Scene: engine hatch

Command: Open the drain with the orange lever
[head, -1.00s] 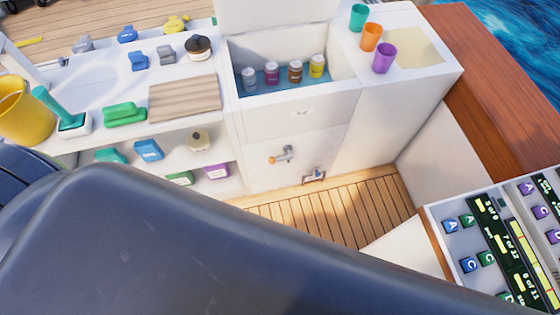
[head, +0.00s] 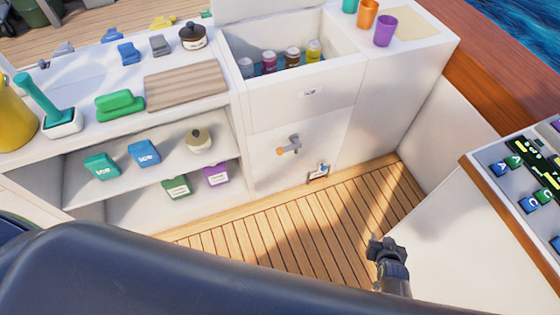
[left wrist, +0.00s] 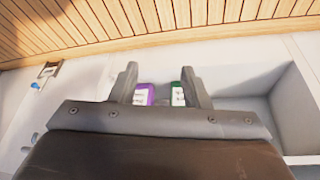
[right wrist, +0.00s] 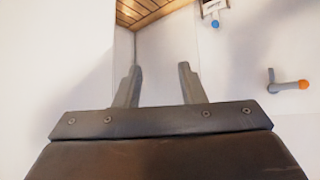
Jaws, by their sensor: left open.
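The drain lever with the orange end (head: 290,146) sticks out of the white cabinet front below the open basin (head: 297,92). Its grey stem runs up to the right from the orange tip. It also shows at the right of the right wrist view (right wrist: 288,86). My right gripper (head: 387,246) is in front and to the right of it, apart from it. In the right wrist view its fingers (right wrist: 160,68) are open with nothing between them. My left gripper (left wrist: 159,70) is open and empty in the left wrist view; the head view does not show its fingers.
A second fitting with a blue tip (head: 318,172) sits low on the same front. Several bottles stand in the basin. Shelves to the left hold blue (head: 144,153), green (head: 176,187) and purple (head: 217,175) containers. A labelled panel (head: 525,180) is at right. The wooden floor (head: 290,225) is clear.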

